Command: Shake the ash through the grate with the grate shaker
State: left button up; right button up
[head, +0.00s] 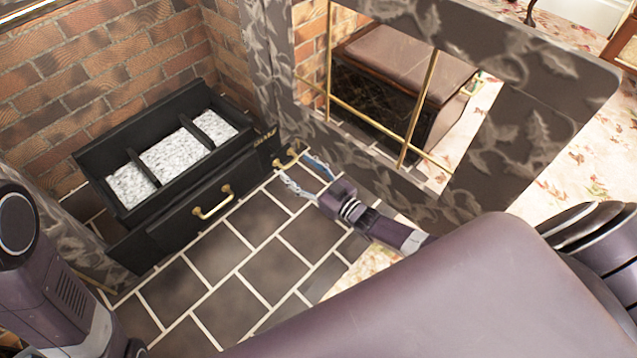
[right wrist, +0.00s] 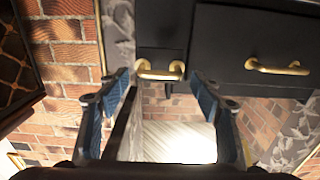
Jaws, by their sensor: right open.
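The black grate (head: 97,168) stands against the brick wall, with grey-white ash (head: 172,155) in its divided top. The small brass grate shaker handle (head: 287,158) sticks out at the grate's right front; it also shows in the right wrist view (right wrist: 160,73). My right gripper (head: 297,168) is open just in front of this handle. In the right wrist view its blue fingers (right wrist: 160,80) stand on either side of the handle, with gaps, not visibly touching it. My left arm shows at the left edge, but its gripper is out of view.
A wider brass handle (head: 213,203) is on the drawer front, left of the shaker. A patterned fireplace surround (head: 515,140) with brass bars (head: 420,105) stands close to the right of my right gripper. The dark tiled hearth (head: 235,265) in front is clear.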

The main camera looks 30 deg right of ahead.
jog(key=v, duration=0.9)
jog(key=shift+s, duration=0.1)
jog(key=shift+c, duration=0.4)
